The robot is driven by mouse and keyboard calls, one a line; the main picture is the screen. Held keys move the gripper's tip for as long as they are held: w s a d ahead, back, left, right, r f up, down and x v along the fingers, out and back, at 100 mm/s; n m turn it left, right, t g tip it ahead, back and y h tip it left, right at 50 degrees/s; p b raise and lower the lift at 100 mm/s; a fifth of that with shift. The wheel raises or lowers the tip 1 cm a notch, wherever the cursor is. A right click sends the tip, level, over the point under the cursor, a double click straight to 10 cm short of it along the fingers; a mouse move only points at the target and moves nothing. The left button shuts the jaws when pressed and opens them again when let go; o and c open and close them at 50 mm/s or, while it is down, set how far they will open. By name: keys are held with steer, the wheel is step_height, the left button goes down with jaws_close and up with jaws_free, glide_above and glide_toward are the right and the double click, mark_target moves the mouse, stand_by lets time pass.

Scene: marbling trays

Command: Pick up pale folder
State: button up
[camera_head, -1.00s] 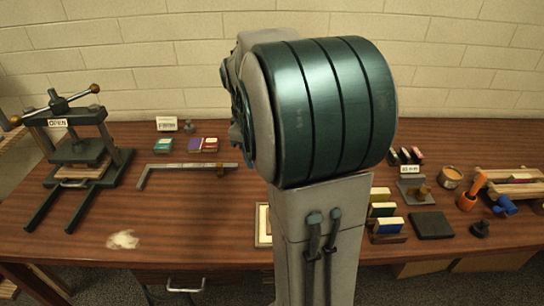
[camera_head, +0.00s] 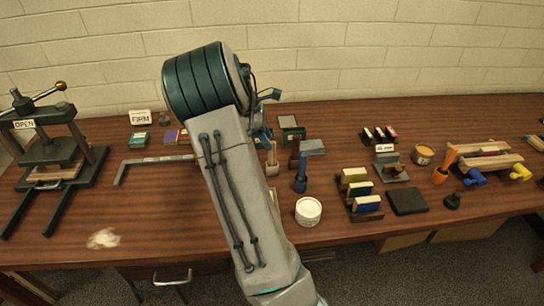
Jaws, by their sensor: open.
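My gripper (camera_head: 269,97) shows only as small blue-grey parts past the right side of my arm, above the back of the table. It looks open and empty, apart from the pale piece. My arm hides part of the table's middle.
A press (camera_head: 48,160) stands at the left, with a metal square (camera_head: 150,162) beside it. A white tub (camera_head: 308,211), a blue-handled tool (camera_head: 300,178), book blocks (camera_head: 362,190) and a black pad (camera_head: 407,201) lie right of my arm. The left front table is mostly clear.

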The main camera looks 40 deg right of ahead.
mark_target(274, 153)
steer(key=shift+p+x, duration=0.65)
steer(key=shift+x, duration=2.65)
steer(key=shift+s+a, duration=0.15)
jaws_close()
